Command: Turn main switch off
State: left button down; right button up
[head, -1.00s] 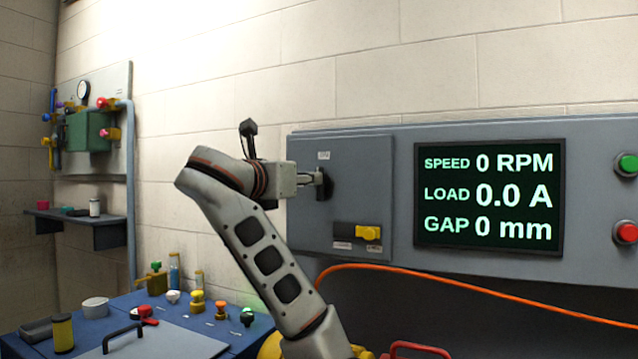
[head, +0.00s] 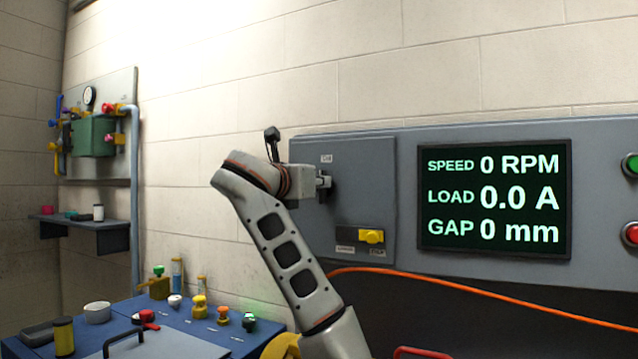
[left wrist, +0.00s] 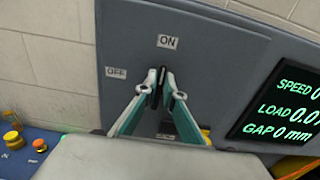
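The main switch shows in the left wrist view as a narrow dark handle (left wrist: 160,80) on the grey panel door (left wrist: 215,70). An ON label (left wrist: 167,41) is above it and an OFF label (left wrist: 116,72) to its left. The handle stands about upright, towards ON. My left gripper (left wrist: 159,86) has its fingertips drawn close together on the handle, which they partly hide. In the head view the left gripper (head: 325,183) reaches the door from the left, below the ON label. My right gripper is in neither view.
A yellow switch (head: 371,236) sits lower on the door. The display (head: 493,200) is to the right, with green (head: 631,164) and red (head: 630,233) buttons beyond it. An orange cable (head: 470,286) runs below. A blue bench (head: 210,330) with several knobs stands at lower left.

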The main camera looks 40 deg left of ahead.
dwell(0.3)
pick_arm(q)
jog(key=n, duration=0.6)
jog(key=f+n+b, duration=0.1)
jog(key=n, duration=0.5)
jog(key=a+n+b, duration=0.1)
jog(key=n, duration=0.4)
jog(key=shift+s+f+n, duration=0.15)
jog(key=shift+n, duration=0.25)
dwell(0.4)
jog(key=c, duration=2.2)
grip_release()
jog(key=shift+o, duration=0.2)
